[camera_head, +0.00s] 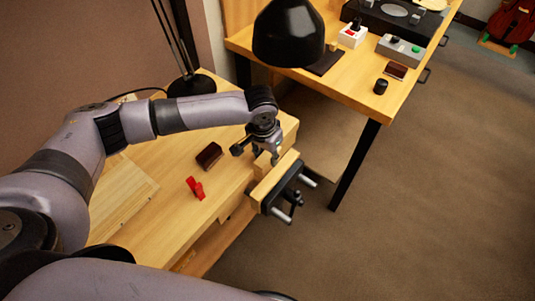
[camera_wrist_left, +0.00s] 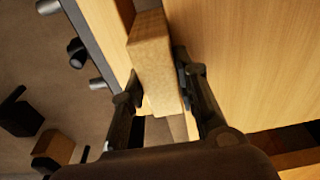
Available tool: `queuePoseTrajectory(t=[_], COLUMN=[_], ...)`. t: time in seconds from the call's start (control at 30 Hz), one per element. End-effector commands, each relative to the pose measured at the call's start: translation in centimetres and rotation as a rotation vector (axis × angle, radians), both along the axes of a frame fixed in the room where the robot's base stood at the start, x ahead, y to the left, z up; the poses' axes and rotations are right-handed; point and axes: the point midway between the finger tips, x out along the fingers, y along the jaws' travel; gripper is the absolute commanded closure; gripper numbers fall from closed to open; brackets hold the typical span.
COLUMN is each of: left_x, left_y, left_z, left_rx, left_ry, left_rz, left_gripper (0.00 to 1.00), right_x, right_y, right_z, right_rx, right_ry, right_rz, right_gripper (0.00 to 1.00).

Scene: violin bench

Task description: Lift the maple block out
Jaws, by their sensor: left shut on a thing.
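The maple block (camera_wrist_left: 157,58) is a pale wooden block between the two fingers of my left gripper (camera_wrist_left: 157,84). In the head view the block (camera_head: 263,164) stands at the bench vise (camera_head: 275,180), by the gap between the vise's wooden jaw and the bench edge. My left gripper (camera_head: 264,148) reaches down onto it from above, shut on it. How far the block sits down between the jaws is hard to tell. My right gripper is not in view.
A red object (camera_head: 195,188) and a dark brown block (camera_head: 209,155) lie on the workbench (camera_head: 165,205), left of the vise. A black lamp shade (camera_head: 288,34) hangs above, behind the gripper. A second table (camera_head: 345,80) with small items stands behind.

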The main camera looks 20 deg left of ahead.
Motion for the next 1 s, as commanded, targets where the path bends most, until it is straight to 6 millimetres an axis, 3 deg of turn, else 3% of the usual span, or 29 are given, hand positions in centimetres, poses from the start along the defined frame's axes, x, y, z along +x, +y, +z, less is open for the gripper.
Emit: queuePoseTrajectory(t=[1.0], left_x=[0.06], left_y=[0.01], left_z=[0.56], left_rx=[0.000], left_ry=[-0.001], left_rz=[0.001], left_gripper=[0.94], right_x=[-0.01], right_y=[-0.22], right_z=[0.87], right_rx=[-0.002], right_ry=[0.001], right_rz=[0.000], right_gripper=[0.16])
